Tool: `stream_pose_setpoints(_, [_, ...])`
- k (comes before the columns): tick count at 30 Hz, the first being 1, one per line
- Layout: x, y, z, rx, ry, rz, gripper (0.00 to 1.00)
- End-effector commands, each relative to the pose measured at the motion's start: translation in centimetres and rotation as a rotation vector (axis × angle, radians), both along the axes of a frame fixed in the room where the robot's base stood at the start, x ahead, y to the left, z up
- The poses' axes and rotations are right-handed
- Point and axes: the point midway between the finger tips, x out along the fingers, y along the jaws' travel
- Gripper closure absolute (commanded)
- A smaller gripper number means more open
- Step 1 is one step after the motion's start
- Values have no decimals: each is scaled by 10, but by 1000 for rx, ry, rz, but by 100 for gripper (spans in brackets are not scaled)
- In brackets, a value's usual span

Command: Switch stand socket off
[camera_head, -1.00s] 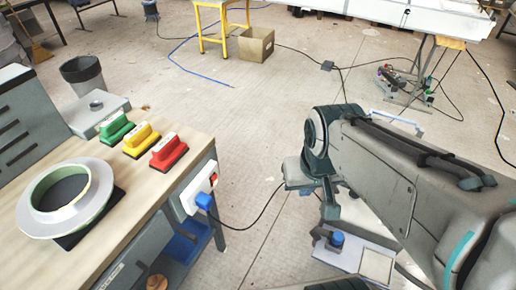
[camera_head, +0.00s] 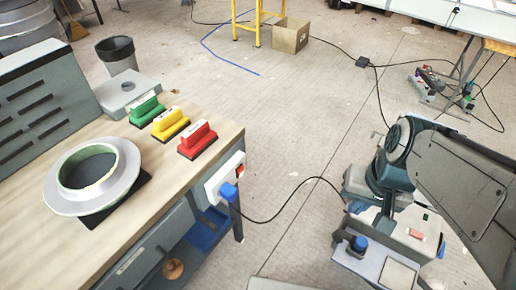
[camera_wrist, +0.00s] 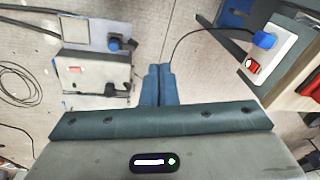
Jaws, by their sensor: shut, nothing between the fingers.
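The stand socket (camera_head: 224,178) is a white box on the right end of the wooden-topped bench. A blue plug (camera_head: 229,191) sits in it, and a small red rocker switch (camera_head: 240,170) is near its far end. In the wrist view the socket (camera_wrist: 273,47) is at the upper right, with the red switch (camera_wrist: 252,65) nearest to me and the blue plug (camera_wrist: 264,40) above it. I cannot tell the rocker's tilt. My gripper (camera_wrist: 158,68) is shut and empty, its blue fingers together. It is apart from the socket, to its right in the head view.
Green (camera_head: 147,110), yellow (camera_head: 171,123) and red (camera_head: 197,140) handled blocks and a grey ring-shaped mould (camera_head: 122,187) are on the bench. A black cable (camera_head: 290,205) runs from the plug across the floor.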

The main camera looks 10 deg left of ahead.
Motion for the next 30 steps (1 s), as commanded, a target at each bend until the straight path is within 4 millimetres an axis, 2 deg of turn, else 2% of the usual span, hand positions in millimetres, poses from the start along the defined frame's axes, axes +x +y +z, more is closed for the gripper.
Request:
stream_pose_setpoints(1, [-4,11,-31,61,80,-34,100])
stream_pose_setpoints(6, [-14,64,-94,338,377,-200,100])
stream_pose_setpoints(11, [-7,113,-133,620,638,-383,100])
stream_pose_setpoints(16, [23,150,-166,933,871,-603,100])
stream_pose_setpoints(21, [72,164,-202,1247,1035,-844,100])
stream_pose_setpoints(27, [123,155,-241,1522,1109,-1079,100])
stream_pose_setpoints(30, [138,149,-253,1601,1113,-1149,100])
